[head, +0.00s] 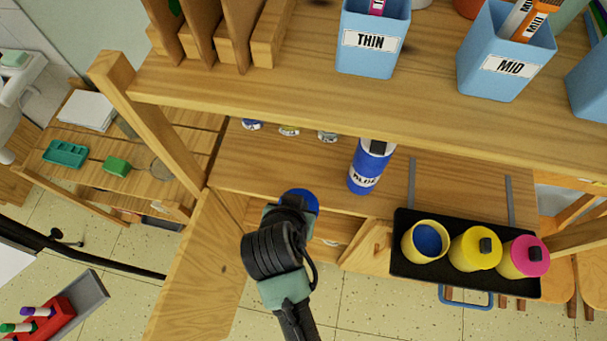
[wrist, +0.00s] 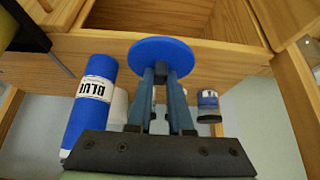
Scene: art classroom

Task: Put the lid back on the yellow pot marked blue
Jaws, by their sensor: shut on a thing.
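My gripper (wrist: 161,74) is shut on the round blue lid (wrist: 165,54), whose flat disc faces up in the wrist view. In the head view the lid (head: 305,199) shows partly behind my gripper (head: 285,212), in front of the shelf. The open yellow pot (head: 408,244) stands at the left end of the black tray, with blue paint inside. It is well to the right of the lid and apart from it. Its marking cannot be read. Next to it stand a pot with a yellow lid (head: 481,246) and a pot with a pink lid (head: 527,256).
The black tray (head: 470,284) sits at the shelf's right. A blue bottle labelled BLUE (head: 366,170) stands between my gripper and the tray, further back; it also shows in the wrist view (wrist: 91,103). The upper shelf (head: 300,100) with light-blue cups overhangs behind.

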